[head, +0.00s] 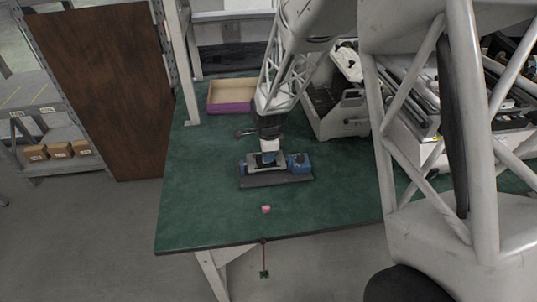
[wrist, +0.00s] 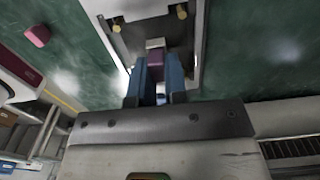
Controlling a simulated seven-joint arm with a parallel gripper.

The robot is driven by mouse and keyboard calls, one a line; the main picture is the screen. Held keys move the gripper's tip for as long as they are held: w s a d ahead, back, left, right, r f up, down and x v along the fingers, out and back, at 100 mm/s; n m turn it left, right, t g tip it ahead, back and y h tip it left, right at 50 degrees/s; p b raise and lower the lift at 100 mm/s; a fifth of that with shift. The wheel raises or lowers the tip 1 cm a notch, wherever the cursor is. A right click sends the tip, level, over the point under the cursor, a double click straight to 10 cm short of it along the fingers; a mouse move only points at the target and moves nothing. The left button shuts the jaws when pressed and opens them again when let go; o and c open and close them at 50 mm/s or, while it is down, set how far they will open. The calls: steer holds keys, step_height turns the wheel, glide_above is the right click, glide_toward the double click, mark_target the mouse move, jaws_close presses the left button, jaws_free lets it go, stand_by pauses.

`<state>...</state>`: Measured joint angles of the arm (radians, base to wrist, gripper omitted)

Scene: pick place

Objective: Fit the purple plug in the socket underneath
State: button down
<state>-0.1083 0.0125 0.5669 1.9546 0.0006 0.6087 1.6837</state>
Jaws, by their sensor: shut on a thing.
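My gripper (wrist: 156,72) has blue fingers and is shut on the purple plug (wrist: 155,57), which sits between the fingertips in the wrist view. In the head view my gripper (head: 268,157) is low over a dark fixture plate (head: 276,181) on the green table. The fixture (wrist: 190,75) also shows in the wrist view, grey with brass-coloured posts and a pale block just beyond the plug. The socket itself is hidden under the plug and fingers. I cannot tell whether the plug touches it.
A small pink piece (head: 266,209) lies loose on the table (head: 205,200) in front of the fixture. A blue block (head: 299,163) stands at the fixture's right. A purple-sided open box (head: 231,108) and a grey machine (head: 342,122) are behind. The table's left front is clear.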

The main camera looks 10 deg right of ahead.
steer(key=shift+s+f, duration=0.15)
steer(key=shift+f, duration=0.25)
steer(key=c, duration=1.1)
jaws_free()
steer(key=shift+s, duration=0.1)
steer(key=shift+r, duration=0.1)
steer(key=shift+w+r, duration=0.1)
steer(key=shift+w, duration=0.1)
steer(key=c, duration=0.3)
steer(key=shift+r, duration=0.1)
steer(key=shift+r, duration=3.45)
steer(key=shift+r, duration=0.1)
